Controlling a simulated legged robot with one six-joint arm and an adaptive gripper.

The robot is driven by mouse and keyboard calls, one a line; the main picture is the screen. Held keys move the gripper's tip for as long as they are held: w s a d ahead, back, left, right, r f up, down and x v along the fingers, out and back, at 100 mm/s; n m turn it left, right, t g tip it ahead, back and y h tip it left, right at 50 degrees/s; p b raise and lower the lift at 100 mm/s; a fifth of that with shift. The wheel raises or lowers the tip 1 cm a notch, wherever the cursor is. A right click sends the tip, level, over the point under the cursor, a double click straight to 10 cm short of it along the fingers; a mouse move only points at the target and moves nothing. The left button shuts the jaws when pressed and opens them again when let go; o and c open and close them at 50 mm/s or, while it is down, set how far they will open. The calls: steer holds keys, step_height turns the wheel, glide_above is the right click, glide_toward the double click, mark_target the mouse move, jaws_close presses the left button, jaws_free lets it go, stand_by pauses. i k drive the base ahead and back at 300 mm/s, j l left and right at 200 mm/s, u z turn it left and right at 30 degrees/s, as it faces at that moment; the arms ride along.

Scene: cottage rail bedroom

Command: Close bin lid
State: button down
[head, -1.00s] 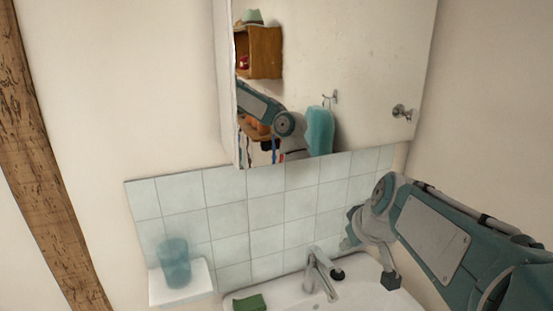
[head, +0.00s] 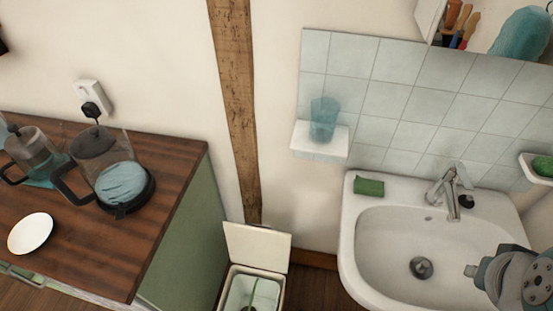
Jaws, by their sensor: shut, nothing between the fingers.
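The bin (head: 233,293) stands on the floor between the wooden counter and the sink, at the bottom of the head view. Its cream lid (head: 257,247) is raised, standing up at the back of the opening. A pale green liner (head: 252,291) shows inside, with something thin and dark in it. The bin's lower part is cut off by the picture edge. My gripper (head: 472,270) is at the lower right, over the sink, well to the right of the bin. It is shut and empty, and only partly shown.
The white sink (head: 352,238) stands right of the bin, with a tap (head: 449,192) and a green sponge (head: 369,186). The counter (head: 165,190) at left holds a kettle (head: 104,165) and a white plate (head: 30,233). A shelf (head: 320,145) holds a blue cup (head: 323,117).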

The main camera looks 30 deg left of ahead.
mark_target(268, 250)
steer(key=k+l, duration=0.1)
steer(key=k, duration=0.25)
steer(key=k+l, duration=0.15)
steer(key=k, duration=0.2)
steer(key=k+u, duration=0.1)
steer(key=u, duration=1.5)
steer(key=i+l, duration=0.3)
steer(key=i+l+u, duration=0.15)
steer(key=l, duration=0.4)
steer(key=i, duration=0.1)
